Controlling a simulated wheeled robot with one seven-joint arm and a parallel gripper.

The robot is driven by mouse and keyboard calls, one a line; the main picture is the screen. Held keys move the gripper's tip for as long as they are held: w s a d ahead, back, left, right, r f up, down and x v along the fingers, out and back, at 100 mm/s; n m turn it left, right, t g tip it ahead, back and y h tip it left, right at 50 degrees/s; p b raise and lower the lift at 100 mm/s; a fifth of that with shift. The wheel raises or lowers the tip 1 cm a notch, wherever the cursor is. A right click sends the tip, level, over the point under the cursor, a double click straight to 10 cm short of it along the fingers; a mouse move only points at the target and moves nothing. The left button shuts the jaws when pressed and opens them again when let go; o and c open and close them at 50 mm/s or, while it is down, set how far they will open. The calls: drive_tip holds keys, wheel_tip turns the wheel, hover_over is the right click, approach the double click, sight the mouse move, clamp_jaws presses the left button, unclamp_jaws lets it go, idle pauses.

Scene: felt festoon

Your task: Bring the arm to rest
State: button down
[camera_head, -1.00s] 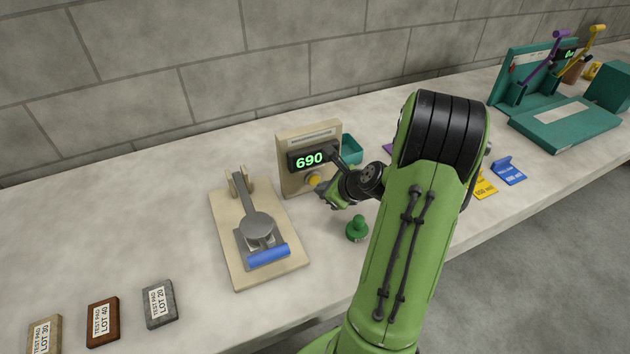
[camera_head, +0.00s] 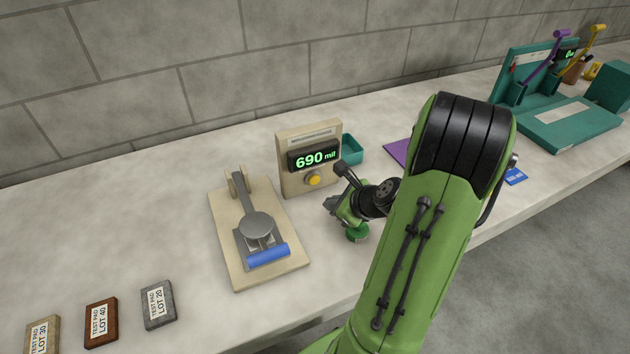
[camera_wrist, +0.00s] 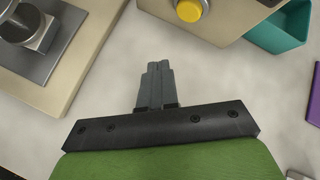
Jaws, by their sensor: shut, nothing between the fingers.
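My gripper (camera_head: 331,206) is right of the press board and in front of the display box, above the table. In the wrist view my gripper (camera_wrist: 158,68) has its two grey fingers together with nothing between them, over bare table. My green arm reaches in from the lower right and hides part of the table. The beige display box (camera_head: 308,160) reads "690 mil" and has a yellow button (camera_head: 313,179), which also shows in the wrist view (camera_wrist: 189,10). The fingers are apart from the button.
The beige press board (camera_head: 229,245) with a blue-handled lever (camera_head: 267,255) is at left. Several test pads, such as the grey one (camera_head: 158,305), lie at front left. A teal bin (camera_head: 352,149) sits behind the box. Teal cases (camera_head: 565,125) stand far right.

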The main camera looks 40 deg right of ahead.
idle(0.6)
drive_tip(key=a+r+n+g+p, duration=0.3)
drive_tip(key=a+r+n, duration=0.8)
drive_tip(key=a+n, duration=0.45)
drive_tip(key=s+a+r+n+p, duration=0.1)
drive_tip(key=s+a+r+n, duration=0.2)
drive_tip(key=s+r+n, duration=0.2)
drive_tip(key=s+a+r+n+p, duration=0.2)
drive_tip(key=s+a+r+n, duration=0.2)
drive_tip(key=s+n, duration=0.4)
drive_tip(key=r+n, duration=0.1)
drive_tip(key=n, duration=0.2)
drive_tip(key=shift+s+a+g, duration=0.2)
drive_tip(key=shift+g, duration=0.2)
